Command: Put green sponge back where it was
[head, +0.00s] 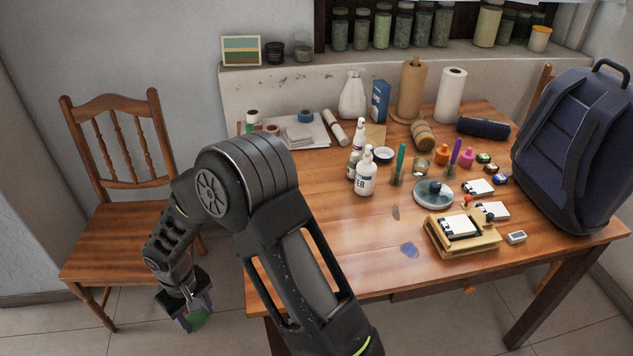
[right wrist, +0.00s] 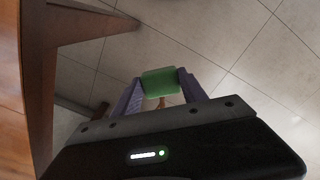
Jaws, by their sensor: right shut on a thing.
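The green sponge (head: 197,319) is held between the fingertips of my right gripper (head: 193,313), low at the left of the table. In the right wrist view the green sponge (right wrist: 161,82) sits between the two purple-grey fingers of my right gripper (right wrist: 160,88). The tiled floor shows below and around it. The sponge is in the air beside the chair and apart from the table top. My left gripper is in neither view.
The wooden table (head: 345,240) carries bottles, paint pots and a wooden box (head: 462,238). A dark blue backpack (head: 575,150) stands at its right end. A wooden chair (head: 120,235) stands left of my arm. The table's front left part has bare wood.

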